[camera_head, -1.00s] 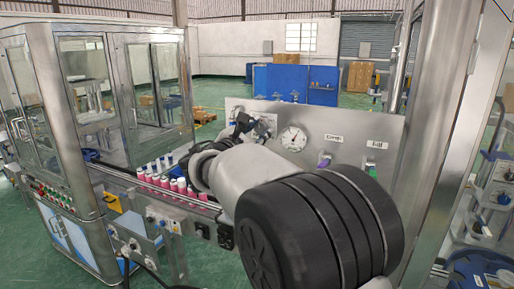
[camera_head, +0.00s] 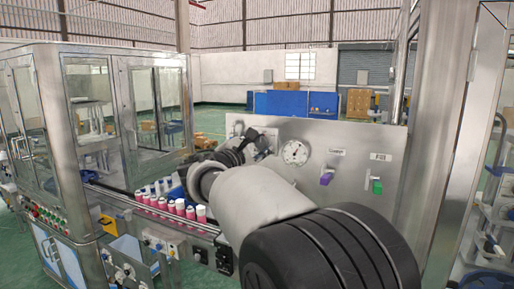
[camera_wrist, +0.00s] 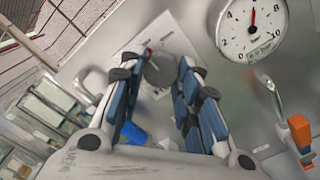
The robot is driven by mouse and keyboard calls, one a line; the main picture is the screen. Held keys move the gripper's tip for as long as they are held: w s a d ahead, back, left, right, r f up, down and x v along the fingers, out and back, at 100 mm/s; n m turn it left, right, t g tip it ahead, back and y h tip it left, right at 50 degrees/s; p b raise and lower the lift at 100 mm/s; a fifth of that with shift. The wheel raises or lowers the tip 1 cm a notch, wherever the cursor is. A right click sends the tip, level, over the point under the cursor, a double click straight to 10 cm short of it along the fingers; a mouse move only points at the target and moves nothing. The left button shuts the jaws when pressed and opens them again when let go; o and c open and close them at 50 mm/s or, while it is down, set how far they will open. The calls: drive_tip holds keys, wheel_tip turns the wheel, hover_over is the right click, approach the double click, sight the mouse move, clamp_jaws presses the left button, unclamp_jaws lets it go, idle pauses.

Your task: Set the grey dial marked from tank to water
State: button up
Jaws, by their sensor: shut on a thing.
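The grey dial (camera_wrist: 160,71) is a round knob on a white plate (camera_wrist: 178,42) on the metal panel. A small red mark shows at its upper left edge in the wrist view. The lettering around it is too blurred to read, so its setting cannot be told. My gripper (camera_wrist: 157,76) has its blue-padded fingers on either side of the dial and is shut on it. In the head view my gripper (camera_head: 250,146) is against the left part of the panel and hides the dial.
A white round gauge (camera_head: 295,153) sits right of the dial; it also shows in the wrist view (camera_wrist: 252,27). Purple (camera_head: 326,178) and green (camera_head: 376,187) valve handles are farther right. A conveyor with several pink-and-white cans (camera_head: 180,207) runs at left beside a glazed cabinet (camera_head: 120,110).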

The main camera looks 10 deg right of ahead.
drive_tip(key=o, duration=1.1)
drive_tip(key=shift+c, duration=0.2)
drive_tip(key=shift+s, duration=0.1)
drive_tip(key=v, duration=1.2)
drive_tip(key=shift+d, duration=0.1)
